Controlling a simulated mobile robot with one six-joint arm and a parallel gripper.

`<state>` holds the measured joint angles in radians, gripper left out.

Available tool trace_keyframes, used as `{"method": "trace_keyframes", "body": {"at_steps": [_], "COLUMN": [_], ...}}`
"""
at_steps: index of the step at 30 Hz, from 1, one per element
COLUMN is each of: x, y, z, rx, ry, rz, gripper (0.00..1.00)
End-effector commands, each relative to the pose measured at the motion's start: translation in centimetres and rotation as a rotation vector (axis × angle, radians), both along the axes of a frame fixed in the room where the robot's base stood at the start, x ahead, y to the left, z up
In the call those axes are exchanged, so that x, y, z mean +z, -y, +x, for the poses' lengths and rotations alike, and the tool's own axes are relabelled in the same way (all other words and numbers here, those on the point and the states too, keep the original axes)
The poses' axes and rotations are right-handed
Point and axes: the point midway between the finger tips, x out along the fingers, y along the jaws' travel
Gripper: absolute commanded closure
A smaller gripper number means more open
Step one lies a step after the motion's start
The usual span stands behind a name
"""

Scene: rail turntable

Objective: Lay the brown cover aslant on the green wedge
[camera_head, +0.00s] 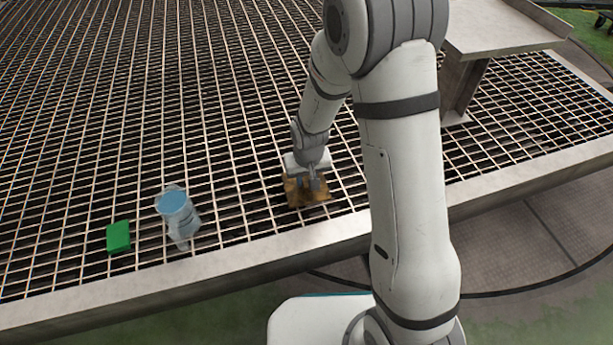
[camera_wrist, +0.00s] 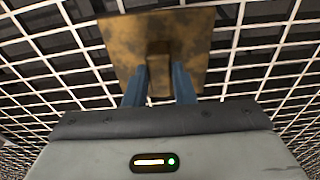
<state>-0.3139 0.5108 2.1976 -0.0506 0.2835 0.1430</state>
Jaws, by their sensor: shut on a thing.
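The brown cover (camera_head: 308,197) is a flat, mottled square plate, seen under my gripper (camera_head: 314,184) at the middle of the grating. In the wrist view, the cover (camera_wrist: 190,25) has a raised block-like handle (camera_wrist: 159,67), and my gripper (camera_wrist: 159,88) is shut on that handle. I cannot tell whether the cover touches the grating or hangs just above it. The green wedge (camera_head: 118,237) lies on the grating at the lower left, well to the left of my gripper. Its slope is hard to make out.
A clear container with a blue top (camera_head: 174,204) stands between the green wedge and the cover, close to the wedge. The grating's metal front edge (camera_head: 190,268) runs nearby. A metal stand (camera_head: 500,33) is at the upper right. The grating behind is clear.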

Motion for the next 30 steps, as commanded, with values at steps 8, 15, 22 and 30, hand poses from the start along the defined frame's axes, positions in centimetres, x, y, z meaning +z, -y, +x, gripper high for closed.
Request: {"method": "trace_keyframes", "body": {"at_steps": [8, 15, 22, 30], "x": [0.1, 0.1, 0.0, 2.4], "y": [0.0, 0.0, 0.0, 0.1], "z": [0.0, 0.0, 0.0, -0.2], "rx": [0.0, 0.0, 0.0, -0.002], "ry": [0.001, 0.001, 0.0, 0.002], "rz": [0.0, 0.0, 0.0, 0.001], "gripper": [1.0, 0.58, 0.51, 0.51]}}
